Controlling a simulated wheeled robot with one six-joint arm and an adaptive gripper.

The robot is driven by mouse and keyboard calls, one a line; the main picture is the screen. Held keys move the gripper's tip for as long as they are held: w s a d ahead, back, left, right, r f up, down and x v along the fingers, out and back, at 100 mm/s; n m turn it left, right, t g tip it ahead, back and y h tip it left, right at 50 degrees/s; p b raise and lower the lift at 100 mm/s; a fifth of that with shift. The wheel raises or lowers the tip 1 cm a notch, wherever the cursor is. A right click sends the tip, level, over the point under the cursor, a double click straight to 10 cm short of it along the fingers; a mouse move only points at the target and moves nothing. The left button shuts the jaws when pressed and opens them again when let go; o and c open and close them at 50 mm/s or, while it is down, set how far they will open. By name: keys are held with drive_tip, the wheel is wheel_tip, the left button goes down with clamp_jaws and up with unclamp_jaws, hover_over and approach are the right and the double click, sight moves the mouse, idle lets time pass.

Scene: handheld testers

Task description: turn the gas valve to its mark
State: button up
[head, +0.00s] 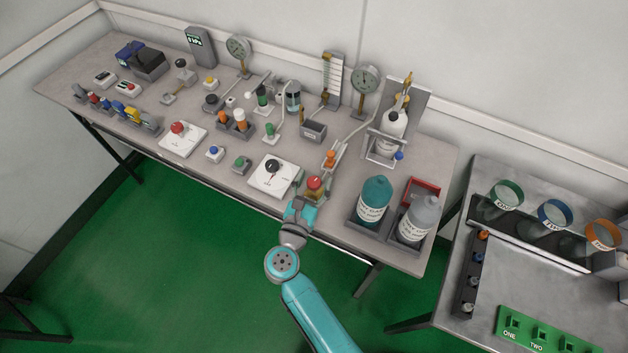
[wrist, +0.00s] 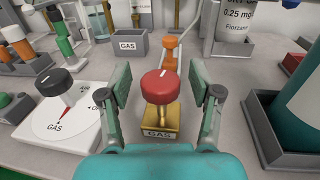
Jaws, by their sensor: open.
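A red knob with a white line on its top (wrist: 160,87) stands on a brass base labelled GAS (wrist: 160,134). In the head view the red knob (head: 315,183) is near the table's front edge. My gripper (wrist: 159,90) is open, with one finger on each side of the red knob; gaps show between knob and fingers. In the head view my gripper (head: 306,200) is at the brass base. Left of it, a black knob (wrist: 54,82) stands on a white dial plate (wrist: 88,118) with a red pointer and the word GAS. I cannot make out a mark on the brass base.
A grey box labelled GAS (wrist: 130,46) and an orange-topped fitting (wrist: 171,42) are behind the red knob. Close on the right, a teal bottle (head: 373,198) and a grey bottle (head: 418,219) stand in holders. Small devices crowd the table's left half.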

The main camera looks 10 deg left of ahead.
drive_tip(key=c, duration=1.2)
drive_tip(key=shift+o, duration=0.2)
drive_tip(key=shift+d+y, duration=0.1)
drive_tip(key=shift+y, duration=0.2)
drive_tip(key=shift+n+y, duration=0.7)
drive_tip(key=shift+y, duration=0.1)
drive_tip(key=shift+n+y, duration=0.8)
drive_tip(key=shift+y, duration=0.5)
